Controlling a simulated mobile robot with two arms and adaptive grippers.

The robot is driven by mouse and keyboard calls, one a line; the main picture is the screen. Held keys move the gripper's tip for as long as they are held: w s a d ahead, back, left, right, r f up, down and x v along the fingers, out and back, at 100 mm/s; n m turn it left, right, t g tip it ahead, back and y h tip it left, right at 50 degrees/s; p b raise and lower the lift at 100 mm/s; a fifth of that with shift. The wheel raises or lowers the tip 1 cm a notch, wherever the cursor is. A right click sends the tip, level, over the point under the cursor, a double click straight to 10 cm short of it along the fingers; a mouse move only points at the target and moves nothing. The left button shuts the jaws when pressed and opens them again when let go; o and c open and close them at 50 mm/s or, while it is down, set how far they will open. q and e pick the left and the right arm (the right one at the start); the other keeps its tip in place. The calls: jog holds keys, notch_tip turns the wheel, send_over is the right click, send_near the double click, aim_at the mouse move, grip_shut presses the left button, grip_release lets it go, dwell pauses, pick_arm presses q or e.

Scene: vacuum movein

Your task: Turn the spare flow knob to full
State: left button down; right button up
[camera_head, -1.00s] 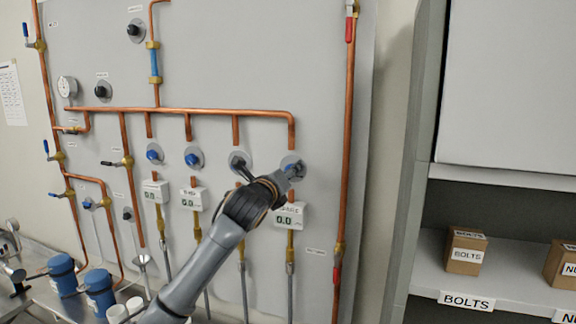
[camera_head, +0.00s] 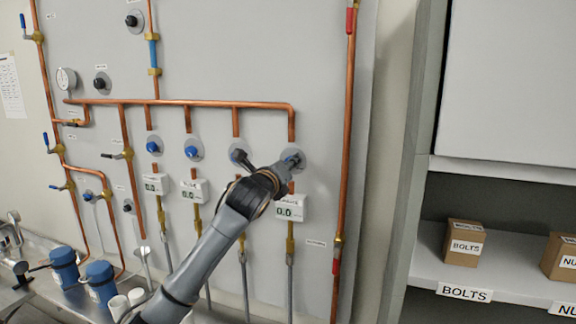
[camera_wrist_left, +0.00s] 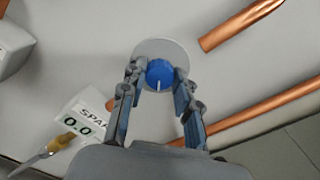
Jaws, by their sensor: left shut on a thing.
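The spare flow knob (camera_wrist_left: 159,73) is blue with a white pointer line and sits on a round grey plate on the panel. In the left wrist view its line points toward the bottom of the picture. My left gripper (camera_wrist_left: 160,92) has a finger on each side of the knob and is shut on it. In the head view my left gripper (camera_head: 286,163) reaches the rightmost knob (camera_head: 293,156) and partly hides it. The spare display (camera_head: 290,208) below reads 0.0; it also shows in the wrist view (camera_wrist_left: 83,120). My right gripper is out of view.
Two other blue knobs (camera_head: 153,147) (camera_head: 191,151) stand to the left, with displays reading 0.0 below. A copper header pipe (camera_head: 180,103) runs above, and a vertical copper pipe (camera_head: 345,150) stands to the right. A shelf (camera_head: 425,262) holds boxes at far right.

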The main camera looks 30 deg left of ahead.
pick_arm(q)
jog(key=shift+d+f+m, duration=0.1)
jog(key=shift+d+m, duration=0.05)
jog(key=shift+m, duration=9.05)
